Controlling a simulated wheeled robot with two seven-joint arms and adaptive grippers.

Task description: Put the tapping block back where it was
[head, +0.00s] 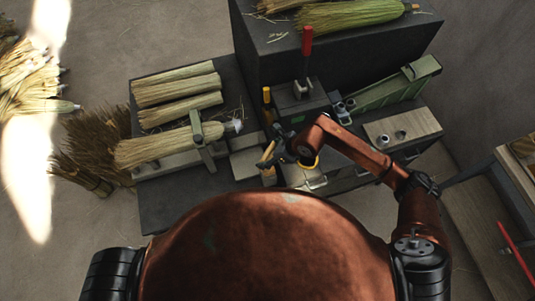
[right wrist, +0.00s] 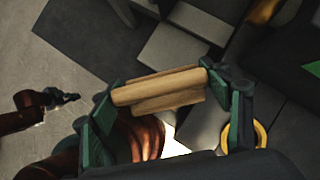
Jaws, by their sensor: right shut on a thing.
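The tapping block (right wrist: 158,90) is a pale wooden piece with a rounded top edge. In the right wrist view it lies crosswise between the green fingers of my right gripper (right wrist: 165,92), which is shut on it. In the head view the right gripper (head: 271,153) holds the block (head: 267,157) over the near middle of the dark bench, right of the grey blocks. Its height above the bench is hard to tell. My left gripper (right wrist: 68,98) shows small and dark at the left of the right wrist view, away from the block; its jaws are unclear.
A clamped broom (head: 155,148) and loose straw bundles (head: 178,90) lie on the bench's left. Grey blocks (head: 246,163), a red-handled device (head: 305,90), an amber-necked bottle (head: 267,97) and a yellow ring (right wrist: 262,135) are close by. The bench's near-left corner (head: 180,208) is bare.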

